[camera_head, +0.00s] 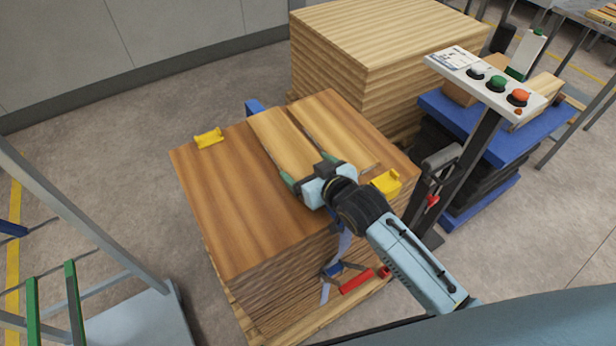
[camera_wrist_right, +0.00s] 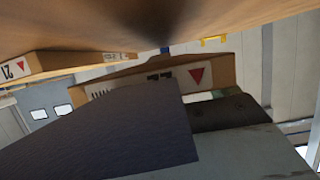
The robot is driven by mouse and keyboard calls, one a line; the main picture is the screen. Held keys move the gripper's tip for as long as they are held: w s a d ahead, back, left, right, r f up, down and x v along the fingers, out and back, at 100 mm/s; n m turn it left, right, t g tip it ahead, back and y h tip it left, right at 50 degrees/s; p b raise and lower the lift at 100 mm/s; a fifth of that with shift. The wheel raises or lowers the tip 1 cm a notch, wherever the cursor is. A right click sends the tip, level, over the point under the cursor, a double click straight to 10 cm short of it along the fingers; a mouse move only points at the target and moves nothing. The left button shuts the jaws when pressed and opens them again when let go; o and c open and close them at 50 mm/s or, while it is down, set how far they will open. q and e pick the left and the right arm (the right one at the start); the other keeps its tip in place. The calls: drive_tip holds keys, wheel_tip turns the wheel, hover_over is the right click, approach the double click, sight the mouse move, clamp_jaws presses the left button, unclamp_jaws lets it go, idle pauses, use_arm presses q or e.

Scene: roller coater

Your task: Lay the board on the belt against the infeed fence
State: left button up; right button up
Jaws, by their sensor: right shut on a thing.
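A light wooden board (camera_head: 280,143) lies over the top of a tall wood stack (camera_head: 225,205), its far end near the stack's back edge. My right gripper (camera_head: 318,177) is shut on the near end of this board, with green pads at its sides. In the right wrist view the board's end (camera_wrist_right: 225,72) shows a label with a red triangle, beside the dark finger and a green pad. A second board (camera_head: 335,125) lies close to its right; its labelled end (camera_wrist_right: 60,65) also shows in the wrist view. My left gripper, the belt and the infeed fence cannot be made out.
Yellow brackets (camera_head: 208,138) (camera_head: 387,183) sit on the stack's top edges. A taller wood stack (camera_head: 370,60) stands behind. A control post with buttons (camera_head: 490,82) and a blue cart (camera_head: 480,130) stand right. Grey frames with green bars (camera_head: 73,300) are at lower left. Floor between is clear.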

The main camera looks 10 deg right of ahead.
drive_tip(key=shift+f, duration=1.4)
drive_tip(key=shift+f, duration=0.1)
drive_tip(key=o, duration=0.8)
drive_tip(key=shift+f, duration=0.15)
drive_tip(key=shift+o, duration=1.2)
